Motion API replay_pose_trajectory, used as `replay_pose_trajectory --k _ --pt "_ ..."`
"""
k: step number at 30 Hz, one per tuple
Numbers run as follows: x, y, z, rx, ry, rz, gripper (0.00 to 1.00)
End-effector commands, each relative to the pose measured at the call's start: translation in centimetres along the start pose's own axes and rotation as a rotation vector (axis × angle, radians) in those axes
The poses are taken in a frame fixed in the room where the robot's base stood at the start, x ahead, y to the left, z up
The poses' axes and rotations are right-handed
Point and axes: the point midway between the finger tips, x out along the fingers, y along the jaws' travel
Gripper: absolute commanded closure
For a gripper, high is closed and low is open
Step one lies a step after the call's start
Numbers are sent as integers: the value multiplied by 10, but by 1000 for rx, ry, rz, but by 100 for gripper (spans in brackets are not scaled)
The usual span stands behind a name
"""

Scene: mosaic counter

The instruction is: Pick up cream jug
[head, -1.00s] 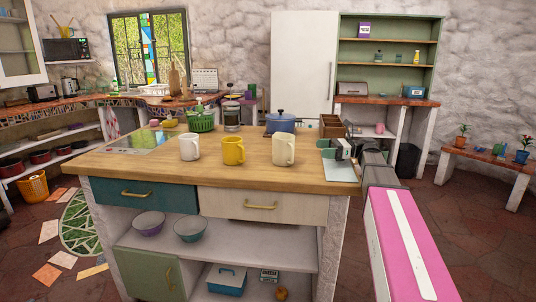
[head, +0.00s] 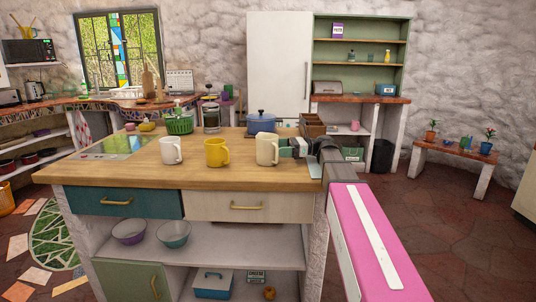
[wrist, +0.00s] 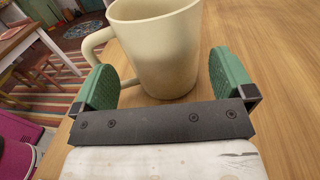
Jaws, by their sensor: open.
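The cream jug (head: 267,149) stands upright on the wooden counter, rightmost of three vessels in a row. My gripper (head: 296,147) is just right of the jug at counter height. In the wrist view my gripper (wrist: 164,78) is open, with green pads either side of the jug's near lower part. I cannot tell whether a pad touches the handle.
A yellow mug (head: 215,152) stands left of the jug, and a white mug (head: 171,150) farther left. Behind are a blue pot (head: 261,122), a glass press (head: 211,118), a green basket (head: 179,124) and a wooden box (head: 312,126). The counter front (head: 150,176) is clear.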

Motion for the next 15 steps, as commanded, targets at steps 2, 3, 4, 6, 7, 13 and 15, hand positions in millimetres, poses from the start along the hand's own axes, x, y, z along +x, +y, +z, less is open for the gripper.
replay_pose_trajectory --k 2,3,4,6,7,13,15 --pt "8 0 1 0 0 1 0" --pt "13 0 2 0 0 2 0" --pt "18 -1 2 0 0 3 0" --pt "28 -2 3 0 0 2 0" --pt "32 -1 3 0 0 2 0" --pt "48 -2 3 0 0 0 0" --pt "47 -2 3 0 0 0 0"
